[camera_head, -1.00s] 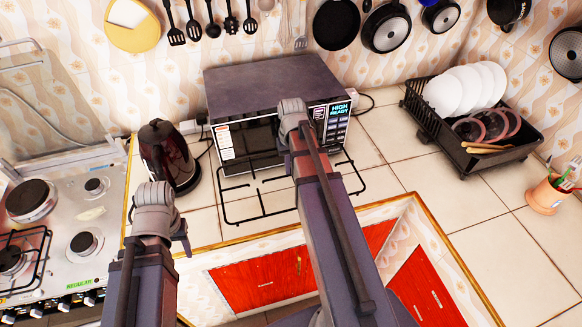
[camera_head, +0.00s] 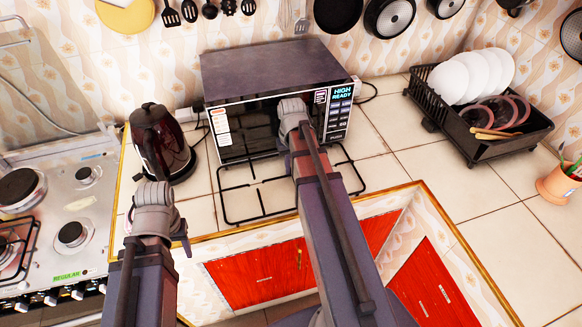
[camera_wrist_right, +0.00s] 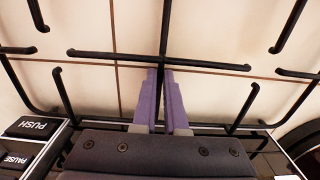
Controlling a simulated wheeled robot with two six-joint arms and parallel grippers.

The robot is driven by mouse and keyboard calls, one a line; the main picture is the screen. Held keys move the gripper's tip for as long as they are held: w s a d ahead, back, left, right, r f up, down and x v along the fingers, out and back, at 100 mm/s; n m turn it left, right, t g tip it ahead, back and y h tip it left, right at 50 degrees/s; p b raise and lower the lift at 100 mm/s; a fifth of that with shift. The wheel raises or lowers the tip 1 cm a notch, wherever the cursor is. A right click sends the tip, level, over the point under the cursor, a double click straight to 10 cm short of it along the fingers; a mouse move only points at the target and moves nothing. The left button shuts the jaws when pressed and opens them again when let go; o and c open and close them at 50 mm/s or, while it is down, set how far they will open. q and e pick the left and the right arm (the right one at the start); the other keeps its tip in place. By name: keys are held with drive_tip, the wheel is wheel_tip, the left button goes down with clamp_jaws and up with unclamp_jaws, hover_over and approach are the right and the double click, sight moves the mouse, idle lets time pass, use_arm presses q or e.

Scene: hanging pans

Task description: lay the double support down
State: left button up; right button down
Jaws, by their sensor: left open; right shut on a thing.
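The double support is a black wire grate (camera_head: 256,185), seen in the head view in front of the microwave, over the tiled counter. The right wrist view shows its crossing bars and upturned ends (camera_wrist_right: 110,60). My right gripper (camera_wrist_right: 161,75) is shut on its middle bar. In the head view my right arm hides that gripper and part of the grate. I cannot tell whether the grate touches the counter. My left gripper (camera_head: 184,240) is open and empty, pointing down near the counter's front edge, left of the grate; its fingers barely show.
A microwave (camera_head: 265,75) stands just behind the grate, with a dark kettle (camera_head: 163,145) to its left. The stove (camera_head: 60,205) is at far left. A dish rack (camera_head: 480,145) with plates and a pot of utensils (camera_head: 558,184) stand right. The counter (camera_head: 440,205) between is clear.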

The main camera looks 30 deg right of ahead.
drive_tip(key=c, duration=0.9)
unclamp_jaws()
drive_tip(key=shift+r, duration=0.2)
wheel_tip(320, 180, up, 8)
drive_tip(key=p, duration=0.8)
drive_tip(key=shift+f, duration=0.2)
drive_tip(key=s+a+n, duration=0.2)
drive_tip(key=s+a, duration=0.1)
drive_tip(key=a, duration=0.6)
drive_tip(key=s+a+n, duration=0.2)
drive_tip(key=s+a, duration=0.2)
drive_tip(key=a, duration=0.5)
drive_tip(key=s+a+n+h, duration=0.1)
drive_tip(key=s+a+n, duration=0.1)
drive_tip(key=a, duration=0.7)
drive_tip(key=shift+s, duration=0.65)
